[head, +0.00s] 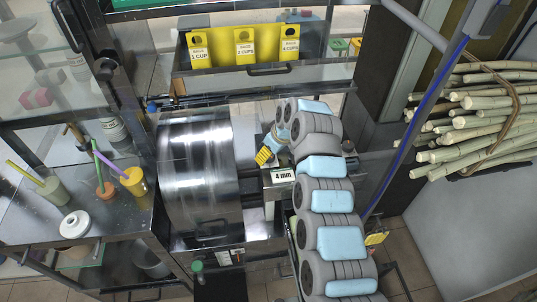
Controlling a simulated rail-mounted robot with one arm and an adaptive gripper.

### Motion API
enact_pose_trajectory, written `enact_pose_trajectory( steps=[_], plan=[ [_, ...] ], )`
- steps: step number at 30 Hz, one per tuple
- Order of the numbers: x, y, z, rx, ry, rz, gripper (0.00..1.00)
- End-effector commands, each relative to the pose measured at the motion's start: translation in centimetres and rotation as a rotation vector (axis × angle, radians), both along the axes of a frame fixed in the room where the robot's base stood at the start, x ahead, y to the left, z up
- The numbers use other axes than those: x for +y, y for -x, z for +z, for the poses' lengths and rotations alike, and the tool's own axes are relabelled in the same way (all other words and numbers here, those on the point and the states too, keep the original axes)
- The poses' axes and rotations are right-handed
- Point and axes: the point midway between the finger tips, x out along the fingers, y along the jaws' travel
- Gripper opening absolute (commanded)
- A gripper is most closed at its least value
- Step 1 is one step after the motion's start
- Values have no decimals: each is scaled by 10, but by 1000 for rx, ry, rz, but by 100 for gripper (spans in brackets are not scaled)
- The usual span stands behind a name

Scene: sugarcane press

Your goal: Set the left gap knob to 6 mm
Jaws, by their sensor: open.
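The press has a large shiny metal drum (196,170) left of centre in the head view. A small white plate reading "4 mm" (283,175) sits right of the drum, close to my arm; I cannot tell whether it belongs to the left gap knob. I cannot make out the left gap knob. My grey and blue arm rises from the bottom right and bends over the right part of the press. Its wrist is above the "4 mm" plate. I cannot make out my gripper's fingers there.
A small yellow tag with dark marks (264,155) is beside my wrist. Yellow cup-labelled holders (244,47) stand in a tray behind the press. A side counter (115,215) holds cups with straws. Cane stalks (480,105) are stacked at the right.

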Motion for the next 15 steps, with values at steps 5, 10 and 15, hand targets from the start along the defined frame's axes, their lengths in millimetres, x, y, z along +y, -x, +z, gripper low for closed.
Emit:
enact_pose_trajectory(
  steps=[5,10,15],
  plan=[
    [3,-3,-12,1,0,-1,68],
    [4,-4,-16,2,0,-1,68],
    [4,-4,-16,1,-1,-2,68]
  ],
)
